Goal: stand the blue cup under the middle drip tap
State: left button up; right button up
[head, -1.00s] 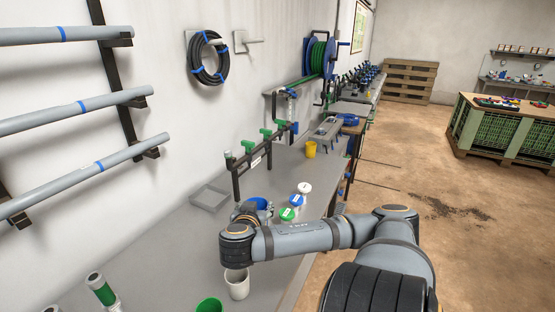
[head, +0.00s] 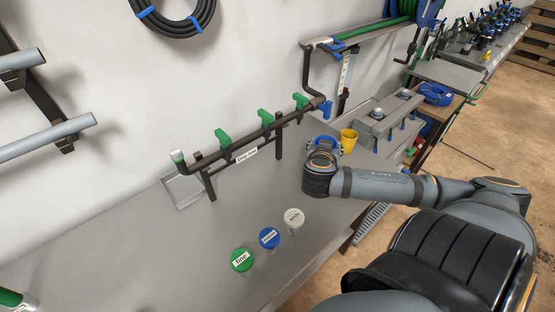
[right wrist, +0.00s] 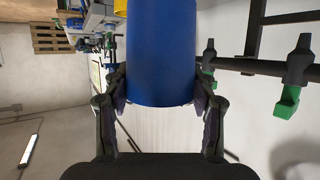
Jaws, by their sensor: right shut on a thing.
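The blue cup (right wrist: 160,50) is between the fingers of my right gripper (right wrist: 160,84), which is shut on it. In the head view only part of the blue cup's rim (head: 325,141) shows past my right wrist (head: 320,172), to the right of the tap rail. The black rail (head: 240,140) carries three green-handled taps; the middle drip tap (head: 266,119) sits between the near tap (head: 223,137) and the far tap (head: 301,101). The cup is apart from the taps. Green tap handles (right wrist: 287,102) also show in the right wrist view. My left gripper is out of view.
A yellow cup (head: 348,141) stands just beyond my right gripper. A shallow tray (head: 183,194) lies by the rail's near end.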

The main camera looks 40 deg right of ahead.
pick_arm(q)
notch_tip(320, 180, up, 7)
jog(key=p, duration=0.5)
pick_arm(e)
jog(key=s+a+f+n+t+y, duration=0.3)
jog(key=a+f+n+t+y, duration=0.2)
jog(key=a+f+n+y, duration=0.15)
jog(key=w+a+b, duration=0.2)
jog(key=w+b, duration=0.6)
jog(key=w, duration=1.3)
jog(key=f, duration=0.6)
jog(key=shift+s+a+f, duration=0.1)
jog(key=shift+s+f, duration=0.2)
jog(key=shift+s, duration=0.1)
jog(key=shift+w+f, duration=0.15)
jog(key=shift+f, duration=0.05)
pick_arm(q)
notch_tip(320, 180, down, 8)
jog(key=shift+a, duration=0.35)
pick_arm(e)
jog(key=shift+f, duration=0.1)
